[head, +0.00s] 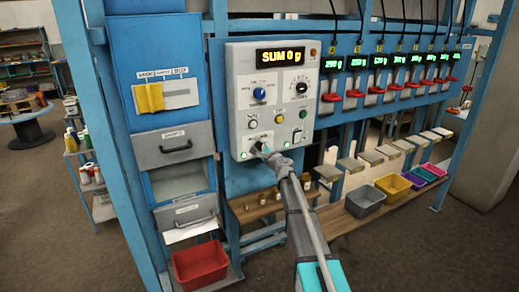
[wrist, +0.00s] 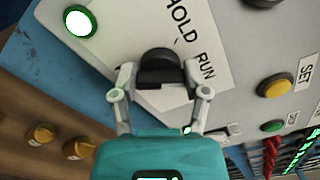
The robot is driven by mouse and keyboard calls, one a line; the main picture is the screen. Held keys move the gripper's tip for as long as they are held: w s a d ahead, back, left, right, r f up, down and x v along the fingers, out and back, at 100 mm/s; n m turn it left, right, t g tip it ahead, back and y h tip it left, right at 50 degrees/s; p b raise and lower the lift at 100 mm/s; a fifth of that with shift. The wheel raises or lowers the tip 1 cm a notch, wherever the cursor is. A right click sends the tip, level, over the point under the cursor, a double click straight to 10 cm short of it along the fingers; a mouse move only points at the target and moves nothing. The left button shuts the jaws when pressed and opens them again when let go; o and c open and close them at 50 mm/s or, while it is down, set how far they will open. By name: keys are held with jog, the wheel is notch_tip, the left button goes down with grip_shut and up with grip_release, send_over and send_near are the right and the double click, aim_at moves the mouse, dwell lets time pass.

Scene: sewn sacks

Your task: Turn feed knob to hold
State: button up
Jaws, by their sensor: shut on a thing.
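The feed knob (wrist: 158,62) is a dark round knob on a white label plate with the words HOLD and RUN, on the grey control panel (head: 236,75). In the wrist view its dark grip bar lies between the fingers of my gripper (wrist: 160,76), one finger on each side, and the gripper is shut on it. In the head view my gripper (head: 266,152) is at the panel's lower left and largely covers the knob. The exact mark the knob points to is hidden or too small to tell.
A lit green button (wrist: 79,21) and a yellow button (wrist: 274,87) sit near the knob. Above are a blue knob (head: 259,94) and a display (head: 281,56) reading SUM 0 g. Red-levered units (head: 352,93) line the right. A red bin (head: 200,265) stands low at left.

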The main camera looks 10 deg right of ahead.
jog(key=shift+n, duration=0.3)
jog(key=n, duration=0.5)
jog(key=shift+f, duration=0.15)
jog(key=n, duration=0.6)
dwell(0.4)
jog(key=o, duration=1.2)
jog(key=shift+c, duration=0.2)
jog(key=shift+s, duration=0.1)
jog(key=v, duration=1.2)
